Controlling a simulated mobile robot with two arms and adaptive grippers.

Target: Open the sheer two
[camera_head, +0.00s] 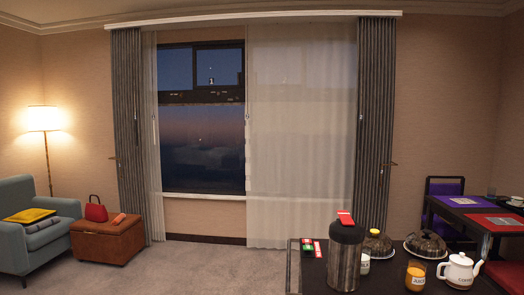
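A white sheer curtain (300,150) hangs spread over the right part of the window, from the rail down to near the floor. Its left edge is near the middle of the window. A second, narrow sheer (151,130) is gathered at the window's left side. No label shows which of them is sheer two. A small pull wand (247,114) seems to hang at the wide sheer's left edge. Neither of my grippers shows in the head view.
Grey drapes are bunched at the left (129,140) and right (374,120). An ottoman (107,241) and armchair (35,240) stand left. Carpet (215,270) before the window is clear.

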